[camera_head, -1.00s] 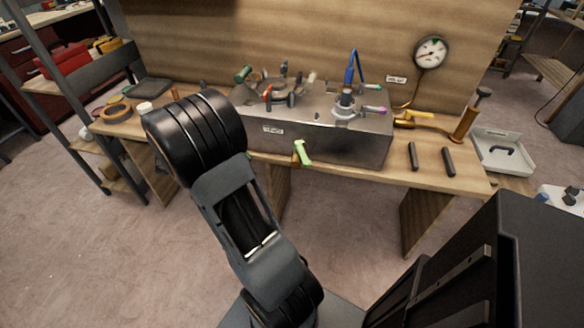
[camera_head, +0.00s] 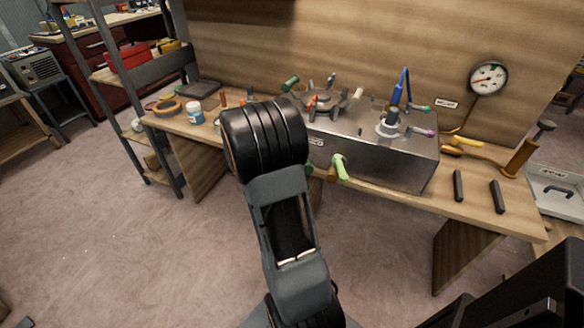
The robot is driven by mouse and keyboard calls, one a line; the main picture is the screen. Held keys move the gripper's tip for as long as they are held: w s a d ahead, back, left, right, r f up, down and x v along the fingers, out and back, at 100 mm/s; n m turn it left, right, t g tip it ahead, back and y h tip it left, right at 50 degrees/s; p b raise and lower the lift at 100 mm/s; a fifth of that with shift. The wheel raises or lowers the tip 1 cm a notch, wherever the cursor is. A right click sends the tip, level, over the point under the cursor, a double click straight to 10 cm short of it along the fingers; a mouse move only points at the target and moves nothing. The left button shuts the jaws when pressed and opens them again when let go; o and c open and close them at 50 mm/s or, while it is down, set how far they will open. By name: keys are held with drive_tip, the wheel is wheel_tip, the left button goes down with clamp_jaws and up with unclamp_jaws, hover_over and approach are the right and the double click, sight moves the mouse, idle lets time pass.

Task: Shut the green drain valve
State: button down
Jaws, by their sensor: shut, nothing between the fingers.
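A light green lever (camera_head: 341,168) sticks out at the lower front of a metal box (camera_head: 385,160) on the workbench. It slants down and to the right, beside a small brass-coloured fitting (camera_head: 331,173). It looks like the drain valve's handle; whether the valve is open or shut I cannot tell. A darker green handle (camera_head: 290,83) stands at the box's top left. My arm rises in front of the bench and its thick black joint hides the box's left end. My gripper is not visible.
A gauge (camera_head: 488,78) hangs on the wooden back panel. Two black bars (camera_head: 458,186) lie on the bench's right. Shelving (camera_head: 150,75) stands left; floor in front is open.

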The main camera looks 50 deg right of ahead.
sight(338, 170)
drive_tip(key=x, duration=0.7)
drive_tip(key=shift+s+d+b, duration=0.1)
drive_tip(key=shift+s+b, duration=0.05)
drive_tip(key=shift+b, duration=0.25)
